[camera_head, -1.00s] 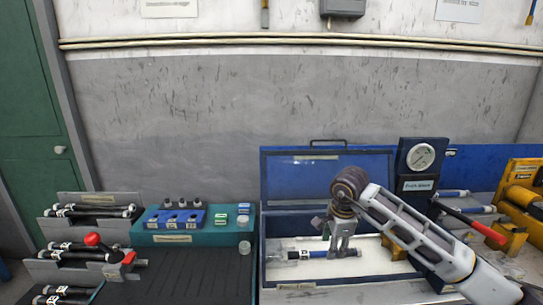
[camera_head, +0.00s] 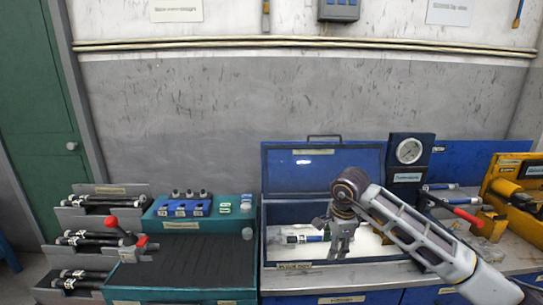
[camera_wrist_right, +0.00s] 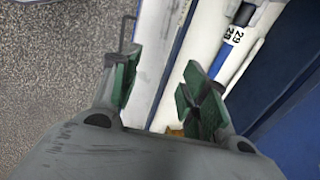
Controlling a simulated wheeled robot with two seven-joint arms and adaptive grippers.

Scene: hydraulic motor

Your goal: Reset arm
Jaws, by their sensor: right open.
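My right gripper (camera_head: 341,243) hangs fingers-down in front of the open blue case (camera_head: 388,210) at the centre right. Its green-padded fingers stand apart in the wrist view (camera_wrist_right: 160,88), with nothing between them. A cylinder with a blue band (camera_head: 306,239) lies in the case, left of the gripper and partly hidden by it. A white, blue and black cylinder with a numbered label also shows in the wrist view (camera_wrist_right: 232,36), beyond the right finger and apart from it. My left gripper is not in view.
A pressure gauge (camera_head: 409,151) stands right of the case, near a red-handled tool (camera_head: 462,214) and a yellow holder (camera_head: 519,197). At left are a black ribbed mat (camera_head: 185,262), a red-knobbed lever (camera_head: 112,221) and racks of dark cylinders (camera_head: 90,238).

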